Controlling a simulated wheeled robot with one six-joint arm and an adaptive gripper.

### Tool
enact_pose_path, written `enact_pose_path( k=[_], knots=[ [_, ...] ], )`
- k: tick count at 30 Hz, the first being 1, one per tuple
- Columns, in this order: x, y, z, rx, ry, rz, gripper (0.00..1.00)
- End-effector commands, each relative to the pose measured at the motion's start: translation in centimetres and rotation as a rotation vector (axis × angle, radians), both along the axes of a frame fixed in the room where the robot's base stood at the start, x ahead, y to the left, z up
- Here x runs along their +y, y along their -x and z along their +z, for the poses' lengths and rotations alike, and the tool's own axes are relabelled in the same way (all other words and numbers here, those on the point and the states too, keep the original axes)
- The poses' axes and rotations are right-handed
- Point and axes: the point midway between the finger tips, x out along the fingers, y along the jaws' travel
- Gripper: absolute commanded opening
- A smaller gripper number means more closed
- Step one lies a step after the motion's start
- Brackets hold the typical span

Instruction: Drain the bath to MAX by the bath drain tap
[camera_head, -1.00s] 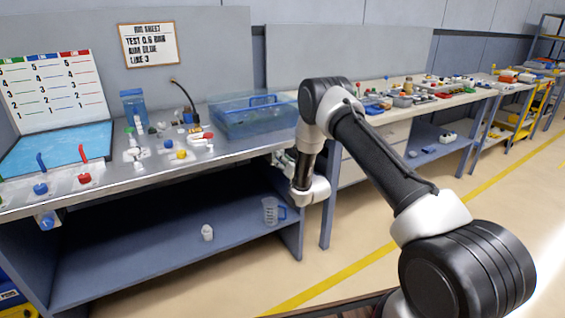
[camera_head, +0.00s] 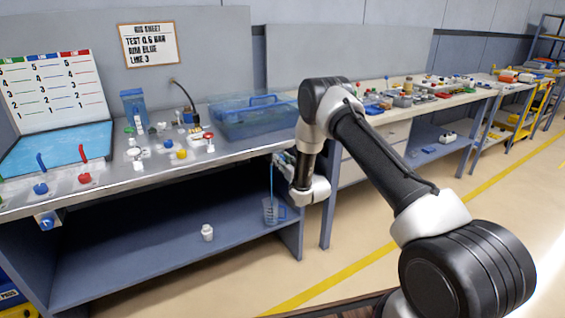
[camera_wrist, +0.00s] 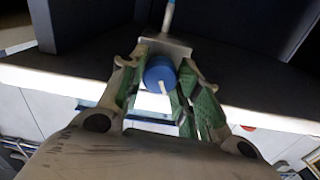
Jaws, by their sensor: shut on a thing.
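The bath (camera_head: 250,122) is a clear blue tank with a blue handle on top, standing at the right end of the steel bench. The bath drain tap is hidden behind my gripper (camera_head: 281,160) in the head view. In the wrist view its blue knob (camera_wrist: 159,72) with a white mark sits between the fingers of my gripper (camera_wrist: 165,82), which is shut on it. A thin blue stream (camera_head: 271,180) falls from the tap into a clear jug (camera_head: 270,212) on the lower shelf. The stream also shows in the wrist view (camera_wrist: 168,16). The water level against MAX cannot be read.
Valves with red (camera_head: 84,178) and blue (camera_head: 40,188) handles stand on the bench at left. A second bench (camera_head: 395,112) with several small items is at right. The floor in front is clear.

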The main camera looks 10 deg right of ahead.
Motion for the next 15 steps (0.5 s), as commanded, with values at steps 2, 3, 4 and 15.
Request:
enact_pose_path(
  k=[2, 3, 4, 15],
  knots=[
    [-0.04, 0.01, 0.01, -0.001, 0.004, -0.001, 0.09],
    [-0.04, 0.01, 0.01, -0.002, 0.006, -0.001, 0.09],
    [-0.04, 0.01, 0.01, -0.002, 0.006, -0.001, 0.09],
    [-0.04, 0.0, 0.01, -0.001, 0.005, -0.001, 0.54]
  ],
)
